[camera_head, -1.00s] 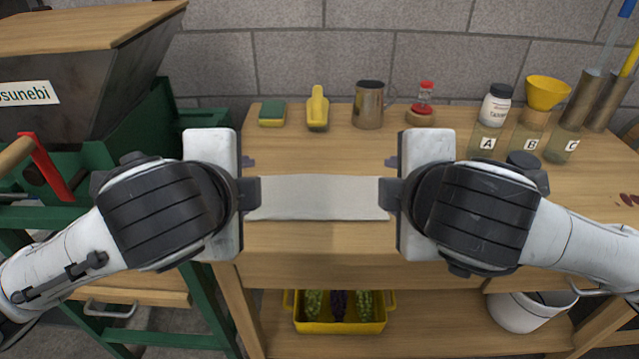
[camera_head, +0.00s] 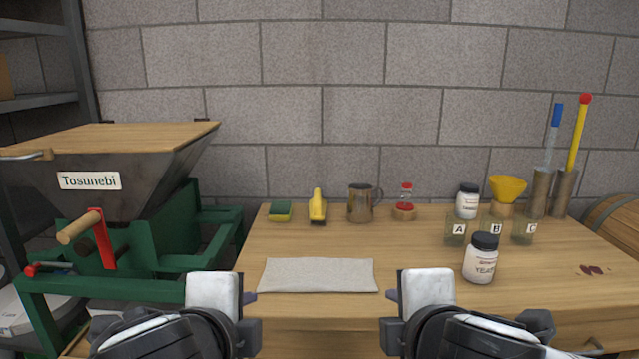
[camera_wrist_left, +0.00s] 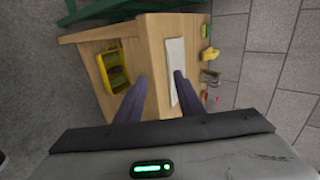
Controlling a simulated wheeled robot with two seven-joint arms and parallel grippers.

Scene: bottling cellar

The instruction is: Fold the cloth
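The cloth (camera_head: 318,275) is a pale grey, flat, wide strip lying on the wooden table near its front edge. It also shows in the left wrist view (camera_wrist_left: 175,62), beyond the fingers. My left gripper (camera_head: 250,317) is at the near side of the cloth's left end, apart from it. Its two fingers are spread with nothing between them in the left wrist view (camera_wrist_left: 159,98). My right gripper (camera_head: 391,316) is near the cloth's right end, its fingertips apart and empty.
A sponge (camera_head: 280,211), yellow brush (camera_head: 318,207), metal mug (camera_head: 361,203) and red-capped flask (camera_head: 405,203) stand behind the cloth. A yeast jar (camera_head: 481,259) stands right of it, before labelled jars. A green-framed crusher (camera_head: 110,200) is left. The tabletop around the cloth is clear.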

